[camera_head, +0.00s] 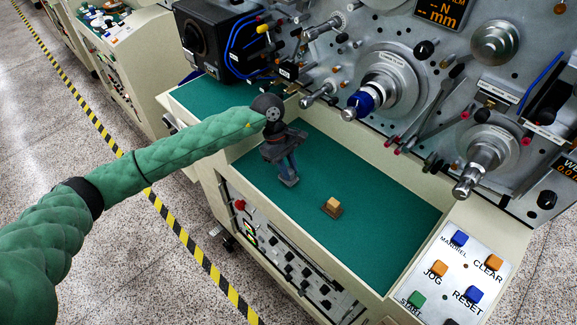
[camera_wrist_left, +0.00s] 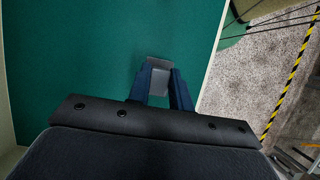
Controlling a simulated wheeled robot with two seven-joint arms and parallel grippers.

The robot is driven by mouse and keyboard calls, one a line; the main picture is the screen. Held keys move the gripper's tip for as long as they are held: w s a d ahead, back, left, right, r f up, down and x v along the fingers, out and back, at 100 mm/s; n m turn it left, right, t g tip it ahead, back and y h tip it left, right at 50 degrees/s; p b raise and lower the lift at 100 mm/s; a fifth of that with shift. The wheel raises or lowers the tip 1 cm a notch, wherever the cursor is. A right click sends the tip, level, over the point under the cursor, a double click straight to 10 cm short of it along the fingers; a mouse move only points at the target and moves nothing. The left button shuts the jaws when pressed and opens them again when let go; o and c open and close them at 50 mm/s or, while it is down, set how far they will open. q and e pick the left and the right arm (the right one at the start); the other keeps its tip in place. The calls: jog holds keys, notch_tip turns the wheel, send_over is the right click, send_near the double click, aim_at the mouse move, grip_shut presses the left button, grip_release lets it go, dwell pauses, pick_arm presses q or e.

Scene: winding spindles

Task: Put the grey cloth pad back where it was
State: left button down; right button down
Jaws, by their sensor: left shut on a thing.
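My left gripper (camera_head: 287,172) reaches down over the green work surface from the left. Its two dark blue fingers (camera_wrist_left: 161,88) are shut on the grey cloth pad (camera_wrist_left: 158,64), which shows between and just beyond the fingertips in the left wrist view. In the head view the pad (camera_head: 289,181) is a small grey patch at the fingertips, low over the green surface. I cannot tell whether it touches the surface. My right gripper is not in view.
A small block with a tan top on a brown base (camera_head: 332,207) sits on the green surface (camera_head: 385,220), right of my gripper. The machine panel with spindles and a blue-ringed hub (camera_head: 365,100) rises behind. A button panel (camera_head: 455,275) is at right. The surface's right part is clear.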

pick_arm(q)
jog(key=shift+f, duration=0.55)
jog(key=shift+w+d+f, duration=0.1)
jog(key=shift+w+f, duration=0.15)
jog(key=shift+s+r, duration=0.1)
jog(key=shift+s, duration=0.1)
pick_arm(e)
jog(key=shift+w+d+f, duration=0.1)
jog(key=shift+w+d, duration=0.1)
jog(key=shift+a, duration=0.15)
pick_arm(q)
jog(key=c, duration=1.3)
grip_release()
jog(key=shift+w, duration=0.15)
jog(key=shift+o, duration=0.2)
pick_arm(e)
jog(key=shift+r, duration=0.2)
